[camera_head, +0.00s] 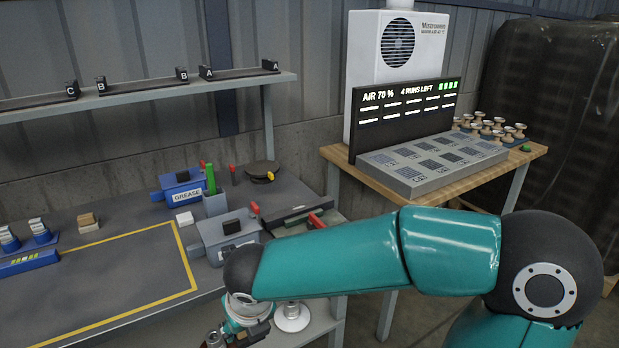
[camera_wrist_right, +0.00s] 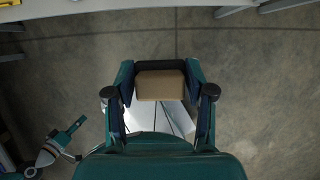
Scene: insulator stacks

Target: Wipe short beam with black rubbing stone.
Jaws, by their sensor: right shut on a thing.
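My right gripper (camera_wrist_right: 160,95) is shut on a tan block (camera_wrist_right: 160,86) with a black layer (camera_wrist_right: 160,64) along its far side; I take it to be the black rubbing stone. In the head view the right gripper (camera_head: 238,336) is at the bottom edge, in front of the bench, and its fingers are partly cut off. The held block does not show clearly there. I cannot pick out the short beam for certain; dark bars (camera_head: 140,86) with letter tags lie on the wall shelf. My left gripper is not seen in the head view.
The bench (camera_head: 120,270) carries a tan-and-brown block (camera_head: 88,222), a blue grease box (camera_head: 183,188), a grey box (camera_head: 226,237) with a black top piece, and a dark disc (camera_head: 262,170). A wooden table (camera_head: 455,181) with a panel stands right. The yellow-outlined area is clear.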

